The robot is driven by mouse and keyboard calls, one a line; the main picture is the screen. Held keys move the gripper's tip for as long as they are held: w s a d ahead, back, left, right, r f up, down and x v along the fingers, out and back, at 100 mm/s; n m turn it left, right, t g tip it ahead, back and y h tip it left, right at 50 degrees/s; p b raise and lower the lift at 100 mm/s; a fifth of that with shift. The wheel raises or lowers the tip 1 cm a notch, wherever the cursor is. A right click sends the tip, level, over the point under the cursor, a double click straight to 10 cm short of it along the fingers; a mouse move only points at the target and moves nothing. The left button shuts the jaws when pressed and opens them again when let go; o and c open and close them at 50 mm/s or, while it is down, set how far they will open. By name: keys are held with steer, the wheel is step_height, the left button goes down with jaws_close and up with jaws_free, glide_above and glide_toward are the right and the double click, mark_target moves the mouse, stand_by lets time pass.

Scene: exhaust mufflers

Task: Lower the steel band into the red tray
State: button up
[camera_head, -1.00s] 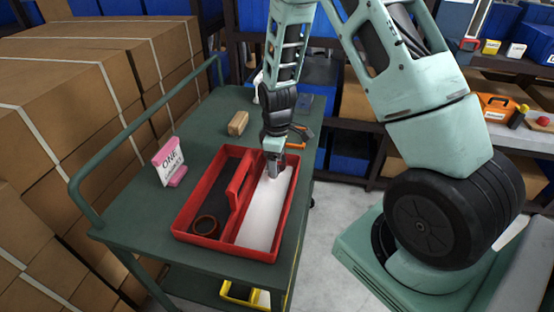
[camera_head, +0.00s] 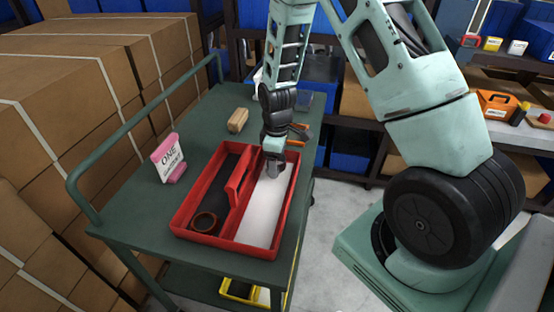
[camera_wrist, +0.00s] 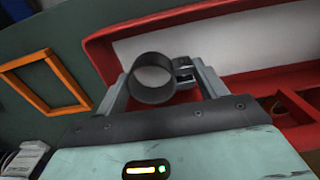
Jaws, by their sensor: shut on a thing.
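The steel band (camera_wrist: 153,80) is a dark grey ring with a small metal clamp block at its side. It sits between the two fingers of my gripper (camera_wrist: 160,88) in the wrist view. In the head view my gripper (camera_head: 272,168) points down over the far part of the right compartment of the red tray (camera_head: 224,244). The band is small and mostly hidden there, and I cannot tell whether it touches the tray floor. The tray has a pale right compartment, a dark left compartment and a raised handle divider between them.
On the green cart (camera_head: 135,205) stand a pink-and-white sign (camera_head: 168,158) and a tan block (camera_head: 238,120). An orange frame (camera_wrist: 42,80) lies beyond the tray. Stacked cartons (camera_head: 60,110) flank the cart.

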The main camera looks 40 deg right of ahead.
steer(key=shift+f+b, duration=0.8)
steer(key=shift+f, duration=0.35)
stand_by(0.4)
steer(key=o, duration=1.1)
step_height(320, 180, up, 17)
steer(key=b, duration=0.1)
steer(key=shift+r, duration=0.2)
steer(key=s+a+r, duration=0.1)
steer(key=s+a, duration=0.3)
steer(key=a, duration=0.4)
steer(key=s+a+r, duration=0.1)
steer(key=s+a, duration=0.2)
steer(key=a, duration=0.4)
steer(key=s+a, duration=0.4)
steer(key=s, duration=0.4)
steer(key=s+a, duration=0.5)
steer(key=s, duration=0.4)
steer(key=shift+s+a+r+y, duration=0.15)
steer(key=shift+a+r+y, duration=0.05)
steer(key=shift+r+y, duration=0.1)
